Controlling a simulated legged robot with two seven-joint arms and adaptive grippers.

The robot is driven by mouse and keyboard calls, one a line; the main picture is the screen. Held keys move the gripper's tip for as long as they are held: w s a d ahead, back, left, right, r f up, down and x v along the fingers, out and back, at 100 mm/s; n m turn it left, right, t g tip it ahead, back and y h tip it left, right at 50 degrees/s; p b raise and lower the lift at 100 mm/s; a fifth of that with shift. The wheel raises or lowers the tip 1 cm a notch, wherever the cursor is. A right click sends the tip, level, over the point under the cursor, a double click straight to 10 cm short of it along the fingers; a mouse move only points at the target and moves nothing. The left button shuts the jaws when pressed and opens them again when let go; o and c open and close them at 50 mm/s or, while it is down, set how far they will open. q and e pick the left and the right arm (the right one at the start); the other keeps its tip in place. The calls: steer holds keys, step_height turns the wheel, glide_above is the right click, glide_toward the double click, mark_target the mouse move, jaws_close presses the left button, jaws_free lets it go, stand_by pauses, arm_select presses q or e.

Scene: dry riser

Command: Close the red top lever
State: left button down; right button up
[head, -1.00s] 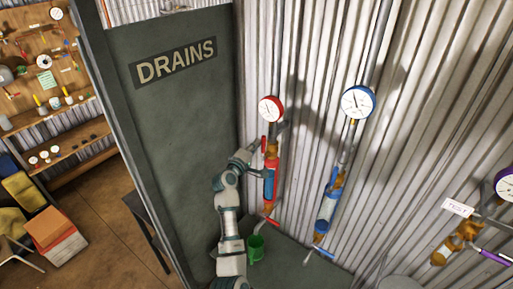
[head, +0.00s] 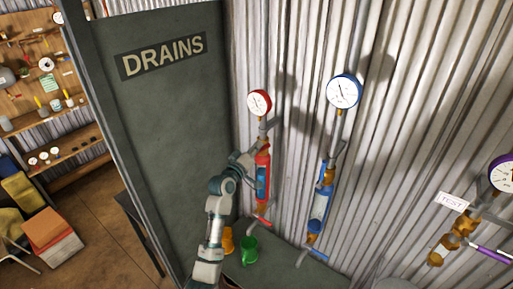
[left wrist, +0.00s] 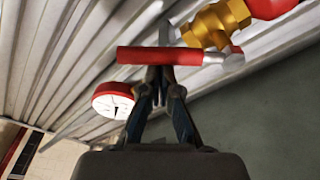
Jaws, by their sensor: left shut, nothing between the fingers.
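The red top lever (left wrist: 165,56) lies level across the left wrist view, beside a brass valve body (left wrist: 218,22). My left gripper (left wrist: 160,76) is shut and empty, its fingertips right at the lever's lower edge; I cannot tell whether they touch. In the head view the red riser (head: 264,160) stands against the corrugated wall under a red-rimmed gauge (head: 259,102). My left gripper (head: 246,160) is at its upper left side there, and the top lever is not clearly distinguishable. A lower red lever (head: 262,221) shows at the riser's foot. My right gripper is out of view.
A blue riser (head: 320,205) with its gauge (head: 344,91) stands to the right. A green bucket (head: 249,250) and an orange container (head: 228,240) sit below. The dark DRAINS panel (head: 170,130) is close on the left. A purple-handled brass valve (head: 460,228) is far right.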

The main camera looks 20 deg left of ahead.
arm_select(q)
steer(key=m, duration=0.1)
steer(key=f+m+b, duration=0.1)
steer(key=d+m, duration=0.1)
steer(key=m, duration=0.1)
steer(key=shift+s+d+f+h+b, duration=0.1)
steer(key=shift+s+f+h+b, duration=0.25)
steer(key=shift+f+h, duration=0.05)
steer(key=shift+s+d+f+m+h+b, duration=0.1)
steer(key=shift+d+f+m+h+b, duration=0.25)
steer(key=shift+m, duration=0.75)
steer(key=shift+s+d+f+m+h+b, duration=0.1)
steer(key=shift+d+f+m+b, duration=0.3)
steer(key=shift+m, duration=0.7)
steer(key=shift+s+d+f+m+h+b, duration=0.15)
steer(key=shift+d+f+m+h, duration=0.15)
steer(key=shift+f+m, duration=0.6)
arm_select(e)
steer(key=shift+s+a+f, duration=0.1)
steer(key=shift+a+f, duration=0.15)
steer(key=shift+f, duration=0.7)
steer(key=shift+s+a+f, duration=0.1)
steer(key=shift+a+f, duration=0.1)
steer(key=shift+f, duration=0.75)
arm_select(q)
steer(key=shift+r, duration=0.25)
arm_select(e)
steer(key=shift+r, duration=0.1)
